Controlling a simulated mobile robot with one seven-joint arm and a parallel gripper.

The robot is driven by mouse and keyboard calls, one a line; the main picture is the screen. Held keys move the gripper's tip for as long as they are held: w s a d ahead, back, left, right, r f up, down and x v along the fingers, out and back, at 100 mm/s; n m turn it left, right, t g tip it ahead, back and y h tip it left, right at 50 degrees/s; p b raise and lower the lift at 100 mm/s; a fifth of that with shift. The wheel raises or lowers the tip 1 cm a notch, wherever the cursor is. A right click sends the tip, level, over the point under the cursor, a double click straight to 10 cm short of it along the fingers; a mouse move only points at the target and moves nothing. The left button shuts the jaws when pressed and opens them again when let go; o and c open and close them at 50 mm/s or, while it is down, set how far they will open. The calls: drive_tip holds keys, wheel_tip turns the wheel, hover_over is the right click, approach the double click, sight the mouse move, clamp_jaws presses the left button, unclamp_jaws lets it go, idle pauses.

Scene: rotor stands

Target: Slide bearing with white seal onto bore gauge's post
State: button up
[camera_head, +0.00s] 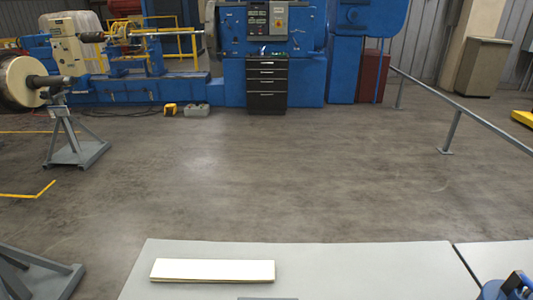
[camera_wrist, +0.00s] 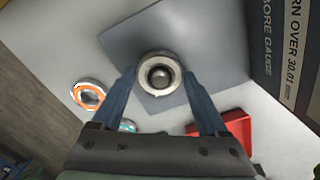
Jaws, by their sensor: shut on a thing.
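In the wrist view, my gripper (camera_wrist: 160,78) is shut on a pale ring, the bearing with the white seal (camera_wrist: 143,69), with one blue finger on each side. A round dark post tip (camera_wrist: 160,75) shows inside the bearing's bore, roughly centred. It stands on the grey square plate of the bore gauge (camera_wrist: 205,47). From this top view I cannot tell how far down the post the bearing sits, or whether it is around it or just above. My gripper is not in the head view.
In the wrist view, an orange-sealed bearing (camera_wrist: 89,96) lies left of the plate. A red tray (camera_wrist: 236,131) is at lower right, partly behind a finger. A dark "BORE GAUGE" sign (camera_wrist: 275,40) stands at right. The head view shows a pale strip (camera_head: 212,270) on the grey table (camera_head: 350,265).

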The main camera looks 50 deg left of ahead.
drive_tip(key=shift+f, duration=0.2)
drive_tip(key=o, duration=1.2)
drive_tip(key=shift+c, duration=0.2)
drive_tip(key=shift+r+p, duration=4.5)
drive_tip(key=shift+r, duration=0.05)
